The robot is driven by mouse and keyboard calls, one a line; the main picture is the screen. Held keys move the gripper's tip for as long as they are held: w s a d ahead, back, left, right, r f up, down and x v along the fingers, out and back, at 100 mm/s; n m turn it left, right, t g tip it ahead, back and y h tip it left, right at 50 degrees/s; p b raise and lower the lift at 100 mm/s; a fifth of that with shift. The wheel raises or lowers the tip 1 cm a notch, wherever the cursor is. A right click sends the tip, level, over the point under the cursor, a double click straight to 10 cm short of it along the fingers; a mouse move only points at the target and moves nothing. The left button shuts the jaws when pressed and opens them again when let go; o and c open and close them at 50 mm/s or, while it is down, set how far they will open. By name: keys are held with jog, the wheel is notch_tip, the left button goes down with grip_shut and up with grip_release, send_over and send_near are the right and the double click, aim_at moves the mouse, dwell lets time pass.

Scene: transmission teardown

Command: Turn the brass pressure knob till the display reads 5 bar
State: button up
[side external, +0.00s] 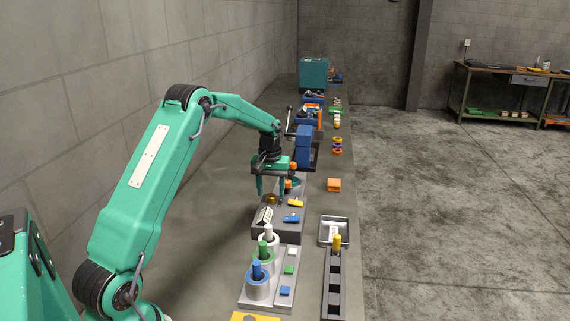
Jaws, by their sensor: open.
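The brass knob (271,199) sits on a dark grey block (283,230) in the middle of the bench. A small pale display (264,215) is on the same block, in front of the knob; its reading is too small to make out. My gripper (270,191) points down with its fingers apart, at the knob. In this view the fingers look to be on either side of the knob or just above it; I cannot tell whether they touch it.
A yellow piece (295,203) and a blue piece (291,218) lie on the block's right. Nearer are white, green and blue pegs (257,270) in cylinders, a metal tray (334,219) and a dark rack (333,285). A blue machine (304,146) stands behind my gripper.

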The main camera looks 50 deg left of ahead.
jog(key=shift+f, duration=0.95)
jog(key=c, duration=1)
jog(key=shift+m, duration=0.4)
jog(key=m, duration=1.1)
jog(key=shift+m, duration=0.3)
